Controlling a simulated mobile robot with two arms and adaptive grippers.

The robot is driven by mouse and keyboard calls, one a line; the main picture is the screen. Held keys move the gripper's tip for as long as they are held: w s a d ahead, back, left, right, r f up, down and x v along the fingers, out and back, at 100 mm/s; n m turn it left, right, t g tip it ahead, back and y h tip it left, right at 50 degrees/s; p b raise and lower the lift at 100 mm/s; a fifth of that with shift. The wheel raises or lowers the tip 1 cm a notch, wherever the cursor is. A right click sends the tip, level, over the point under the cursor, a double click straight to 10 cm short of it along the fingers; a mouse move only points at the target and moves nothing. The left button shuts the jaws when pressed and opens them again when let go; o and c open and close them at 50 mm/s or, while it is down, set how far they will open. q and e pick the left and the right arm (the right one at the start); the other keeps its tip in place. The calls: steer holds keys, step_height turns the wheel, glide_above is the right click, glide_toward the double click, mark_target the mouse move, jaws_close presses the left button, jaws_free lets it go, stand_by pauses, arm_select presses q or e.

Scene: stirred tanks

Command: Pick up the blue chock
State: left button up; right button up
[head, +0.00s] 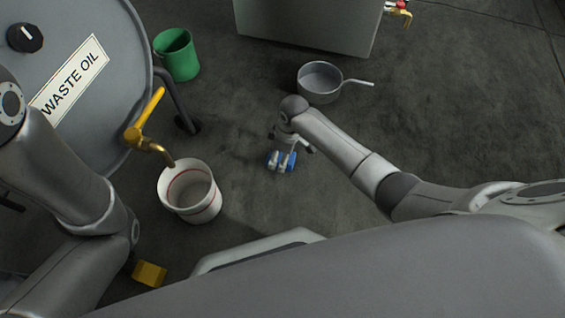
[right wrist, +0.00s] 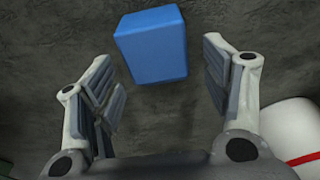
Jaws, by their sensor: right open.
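The blue chock (right wrist: 152,46) lies on the dark floor, and in the right wrist view it shows ahead of and between the two open fingers. In the head view the chock (head: 272,158) is partly covered by my right gripper (head: 281,163), which points down over it. My right gripper (right wrist: 163,85) is open and its fingers stand apart from the chock on both sides. My left arm is at the left of the head view, but its gripper is not visible.
A white bucket (head: 189,190) with a red line stands left of the chock under a yellow-handled tap (head: 147,120) of the waste oil tank (head: 120,60). A green bucket (head: 177,55), a grey pan (head: 320,82) and a yellow block (head: 149,273) are on the floor. Floor at right is clear.

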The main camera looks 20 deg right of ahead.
steer(key=shift+w+a+f+b, duration=0.1)
steer(key=shift+f+b, duration=0.35)
steer(key=shift+f, duration=0.4)
steer(key=shift+c, duration=0.2)
steer(key=c, duration=1.2)
